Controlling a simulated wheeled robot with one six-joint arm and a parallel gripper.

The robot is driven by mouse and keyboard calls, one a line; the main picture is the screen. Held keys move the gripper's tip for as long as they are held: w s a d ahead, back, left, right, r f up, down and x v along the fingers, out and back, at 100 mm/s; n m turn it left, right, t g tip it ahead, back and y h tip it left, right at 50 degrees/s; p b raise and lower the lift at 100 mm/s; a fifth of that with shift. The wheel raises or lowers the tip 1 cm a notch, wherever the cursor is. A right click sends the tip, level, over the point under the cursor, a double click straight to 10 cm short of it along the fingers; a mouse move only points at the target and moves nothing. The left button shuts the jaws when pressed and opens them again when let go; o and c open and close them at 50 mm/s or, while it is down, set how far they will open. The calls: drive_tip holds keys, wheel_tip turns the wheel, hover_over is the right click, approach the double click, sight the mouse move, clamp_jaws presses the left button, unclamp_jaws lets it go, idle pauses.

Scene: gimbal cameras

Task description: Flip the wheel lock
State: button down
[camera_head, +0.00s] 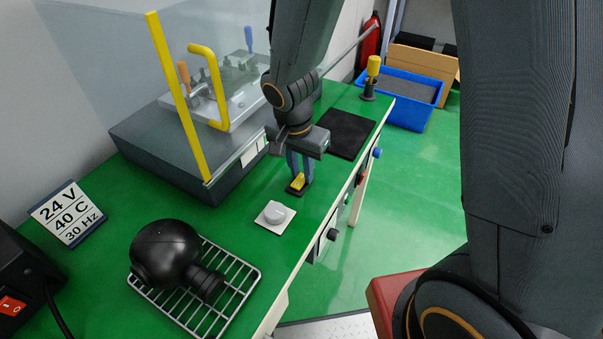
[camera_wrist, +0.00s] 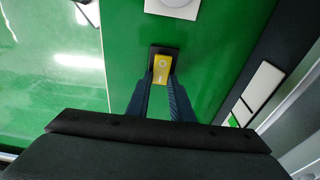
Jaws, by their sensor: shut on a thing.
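The wheel lock appears to be a small yellow lever (camera_head: 298,181) on a black base plate (camera_head: 293,191), fixed on the green bench top. It also shows in the wrist view as a yellow piece (camera_wrist: 162,68) with a round mark, over its dark base. My gripper (camera_head: 300,174) points down at it from above. In the wrist view the two dark fingers (camera_wrist: 162,84) converge on the near end of the yellow piece and are shut on it. The fingers hide part of the lever, so its exact tilt is unclear.
A white knob on a square plate (camera_head: 274,216) sits close by. A black round device (camera_head: 167,255) rests on a wire rack (camera_head: 237,280). A black mat (camera_head: 346,134) and yellow-topped lever (camera_head: 372,68) are farther along.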

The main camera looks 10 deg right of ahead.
sight(296, 186)
drive_tip(key=shift+s+a+f+t+h+b, duration=0.1)
drive_tip(key=shift+a+t+h+b, duration=0.2)
drive_tip(key=shift+b, duration=1.35)
drive_tip(key=shift+s+t+h+b, duration=0.1)
drive_tip(key=shift+t+b, duration=0.3)
drive_tip(key=shift+b, duration=1.95)
drive_tip(key=c, duration=1.6)
unclamp_jaws()
drive_tip(key=shift+d, duration=0.1)
drive_tip(key=shift+o, duration=0.2)
drive_tip(key=shift+r, duration=0.2)
drive_tip(key=v, duration=0.7)
drive_tip(key=shift+s+r+p, duration=0.15)
drive_tip(key=shift+r+p, duration=0.2)
